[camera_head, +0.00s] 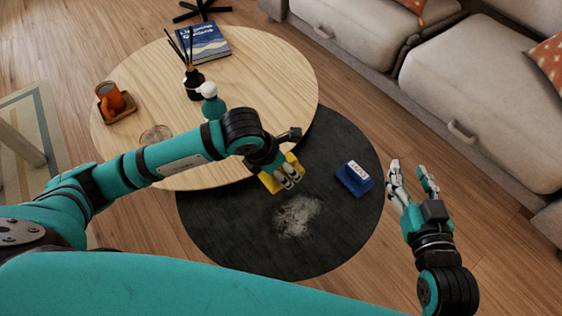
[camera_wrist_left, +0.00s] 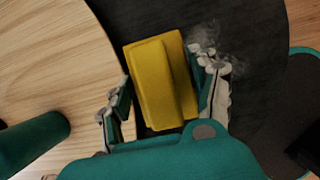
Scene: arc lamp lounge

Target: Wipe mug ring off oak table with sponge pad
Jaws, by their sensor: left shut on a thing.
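The round oak table (camera_head: 265,75) fills the upper left of the head view, and its pale top also shows at the left of the left wrist view (camera_wrist_left: 45,75). A faint mug ring (camera_head: 155,134) lies on the oak near the front left, just beyond my left forearm. My left gripper (camera_head: 286,179) is shut on a yellow sponge pad (camera_head: 270,183), held near the oak table's right front edge, over the dark disc. In the left wrist view the yellow pad (camera_wrist_left: 160,85) sits between the fingers. My right gripper (camera_head: 411,180) is open and empty at the right.
A dark round surface (camera_head: 235,235) bears a pale dusty patch (camera_head: 297,216) and a labelled blue block (camera_head: 355,178). On the oak stand an orange mug (camera_head: 110,97) on a wooden coaster, a black reed diffuser (camera_head: 194,84), a teal white-topped item (camera_head: 211,103) and a book (camera_head: 203,42). A sofa (camera_head: 480,95) borders the right.

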